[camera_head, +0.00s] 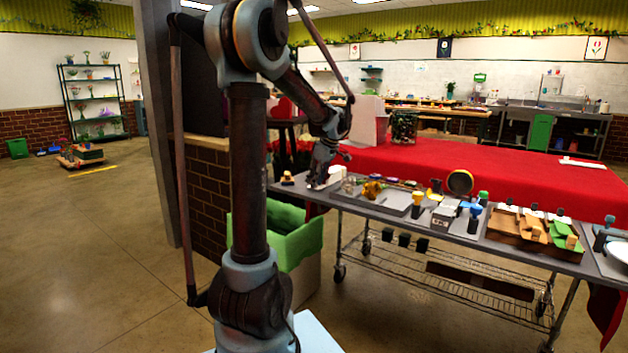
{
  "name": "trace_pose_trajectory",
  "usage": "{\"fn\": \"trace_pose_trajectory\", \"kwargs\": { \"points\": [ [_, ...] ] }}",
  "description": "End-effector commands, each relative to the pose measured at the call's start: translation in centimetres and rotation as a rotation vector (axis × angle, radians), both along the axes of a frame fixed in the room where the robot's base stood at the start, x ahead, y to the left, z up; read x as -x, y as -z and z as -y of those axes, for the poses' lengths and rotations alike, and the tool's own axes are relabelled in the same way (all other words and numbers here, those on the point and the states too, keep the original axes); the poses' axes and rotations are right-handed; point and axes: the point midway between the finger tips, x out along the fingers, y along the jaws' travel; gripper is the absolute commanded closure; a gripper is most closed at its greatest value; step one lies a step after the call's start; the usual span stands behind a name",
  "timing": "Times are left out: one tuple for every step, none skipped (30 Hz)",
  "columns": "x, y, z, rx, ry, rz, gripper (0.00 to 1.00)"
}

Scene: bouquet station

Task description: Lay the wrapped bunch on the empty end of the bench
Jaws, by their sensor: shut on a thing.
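My arm reaches over the left end of the grey wheeled bench (375,207). My gripper (318,181) points down there, low over the bench top, and is small in the view. It is shut on a pale, whitish thing, which I take to be the wrapped bunch (334,175). The fingers hide part of it, and its flowers cannot be made out. I cannot tell whether it touches the bench top. The right part of the bench is crowded with things.
A shallow tray (398,203), a yellow-and-black tool (418,203) and a wooden tray (520,240) of blocks stand on the bench. A small yellowish thing (288,178) sits at its left corner. A red-covered table (470,175) is behind. A green-lined bin (297,238) stands left.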

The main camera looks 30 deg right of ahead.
Motion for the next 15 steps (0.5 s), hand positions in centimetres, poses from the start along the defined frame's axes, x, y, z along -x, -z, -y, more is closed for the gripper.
{"fn": "trace_pose_trajectory", "kwargs": {
  "points": [
    [0.0, 0.08, 0.01, 0.0, 0.0, 0.0, 1.0],
    [0.0, 0.11, 0.01, 0.0, 0.0, 0.0, 1.0],
    [0.0, 0.15, 0.01, 0.0, 0.0, 0.0, 1.0],
    [0.0, 0.17, 0.01, 0.0, 0.0, 0.0, 1.0],
    [0.0, 0.17, 0.01, 0.0, 0.0, 0.0, 1.0],
    [0.0, 0.17, 0.01, 0.0, 0.0, 0.0, 1.0],
    [0.01, 0.18, 0.01, 0.0, 0.0, 0.0, 1.0],
    [0.01, 0.18, 0.01, 0.0, 0.0, 0.0, 1.0],
    [0.01, 0.18, 0.01, 0.0, 0.0, 0.0, 1.0],
    [0.01, 0.17, 0.02, 0.0, 0.0, 0.0, 1.0],
    [0.01, 0.17, 0.03, 0.0, 0.0, 0.0, 1.0],
    [0.01, 0.17, 0.02, 0.0, 0.0, 0.0, 1.0],
    [0.01, 0.17, 0.03, 0.0, 0.0, 0.0, 1.0],
    [0.01, 0.17, 0.02, 0.0, 0.0, 0.0, 0.74],
    [0.01, 0.17, 0.02, 0.0, 0.0, 0.0, 0.65]
  ]
}}
